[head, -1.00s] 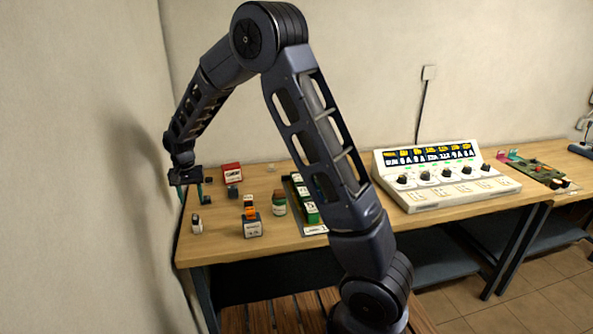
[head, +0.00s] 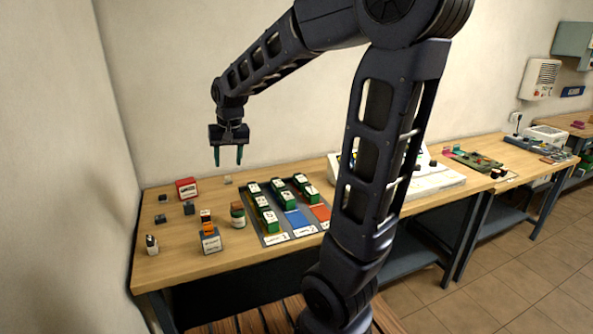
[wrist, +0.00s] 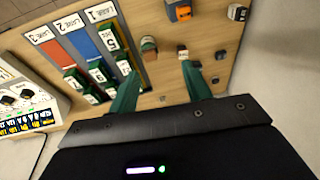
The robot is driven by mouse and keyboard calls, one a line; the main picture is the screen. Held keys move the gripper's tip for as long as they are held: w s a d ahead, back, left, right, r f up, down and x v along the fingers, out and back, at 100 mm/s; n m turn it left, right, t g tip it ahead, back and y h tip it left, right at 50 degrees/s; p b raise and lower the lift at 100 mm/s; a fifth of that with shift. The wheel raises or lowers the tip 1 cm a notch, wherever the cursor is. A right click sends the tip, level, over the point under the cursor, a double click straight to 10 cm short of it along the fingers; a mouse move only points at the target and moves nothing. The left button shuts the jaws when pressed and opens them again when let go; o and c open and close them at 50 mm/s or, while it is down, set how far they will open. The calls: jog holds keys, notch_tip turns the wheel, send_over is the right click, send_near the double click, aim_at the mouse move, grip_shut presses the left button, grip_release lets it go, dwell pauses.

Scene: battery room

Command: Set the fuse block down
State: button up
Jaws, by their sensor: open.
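My gripper (head: 229,157) is open and empty, its two teal fingers pointing down above the back of the wooden bench. In the wrist view the open fingers (wrist: 158,75) have nothing between their tips. Several small dark blocks lie apart on the bench's left part, one near the middle (head: 189,208) and one further left (head: 160,218). I cannot tell for certain which is the fuse block. None of them touches the gripper.
A tray (head: 281,236) of lanes holds several green numbered blocks. Near it stand a jar (head: 238,215), an orange-and-grey block (head: 210,240), a red box (head: 187,188) and a small white-and-black item (head: 151,244). Bare wood (head: 183,262) lies along the front left.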

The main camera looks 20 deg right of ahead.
jog(key=s+d+r+t+h, duration=0.1)
jog(key=s+d+t, duration=0.1)
jog(key=s+d, duration=1.2)
jog(key=s, duration=0.4)
jog(key=shift+s+d+r, duration=0.15)
jog(key=shift+d+r, duration=0.1)
jog(key=shift+d, duration=0.05)
